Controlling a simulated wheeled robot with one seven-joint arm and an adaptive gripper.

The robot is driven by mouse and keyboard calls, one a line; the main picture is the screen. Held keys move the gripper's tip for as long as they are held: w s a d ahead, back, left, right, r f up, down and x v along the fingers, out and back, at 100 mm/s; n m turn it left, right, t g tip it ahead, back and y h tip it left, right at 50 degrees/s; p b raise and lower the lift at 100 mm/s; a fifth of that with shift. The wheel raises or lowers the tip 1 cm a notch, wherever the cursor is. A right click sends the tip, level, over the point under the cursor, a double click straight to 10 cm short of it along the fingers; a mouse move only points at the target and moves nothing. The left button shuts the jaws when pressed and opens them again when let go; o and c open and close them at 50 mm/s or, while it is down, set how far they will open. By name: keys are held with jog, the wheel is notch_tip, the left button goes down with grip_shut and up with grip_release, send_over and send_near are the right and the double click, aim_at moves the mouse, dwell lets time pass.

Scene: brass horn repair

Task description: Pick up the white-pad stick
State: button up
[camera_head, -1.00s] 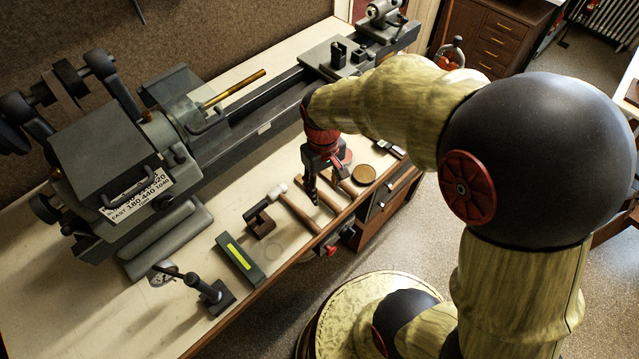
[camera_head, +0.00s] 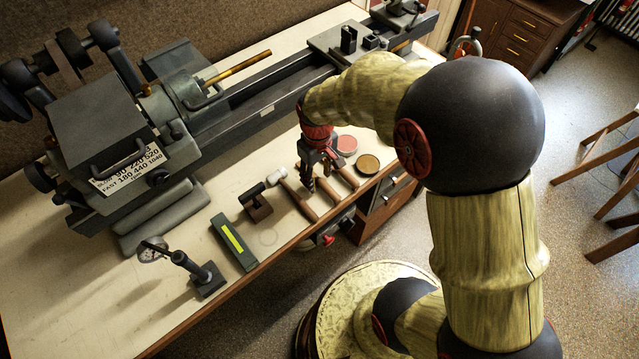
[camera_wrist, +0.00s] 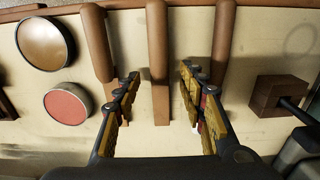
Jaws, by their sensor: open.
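In the head view, a stick with a white head (camera_head: 277,176) lies on the bench, its brown handle (camera_head: 300,203) pointing toward the front edge. In the wrist view it appears to be the rightmost stick (camera_wrist: 222,40); its head is mostly hidden behind my right finger, with only a small white patch showing. My gripper (camera_wrist: 160,100) is open and empty, pointing down over the sticks. A middle brown stick (camera_wrist: 157,50) with a tan end lies between the open fingers in the wrist view. A third stick (camera_wrist: 97,45) lies left of them.
A red-topped tin (camera_head: 346,145) and a brown-topped tin (camera_head: 368,164) lie beside the sticks. On the other side are a brown block (camera_head: 258,208), a green level (camera_head: 234,243) and a black stand (camera_head: 207,278). The lathe (camera_head: 240,105) stands behind.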

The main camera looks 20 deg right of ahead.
jog(key=shift+f, duration=0.65)
jog(key=shift+r, duration=0.1)
jog(key=shift+c, duration=0.8)
grip_shut()
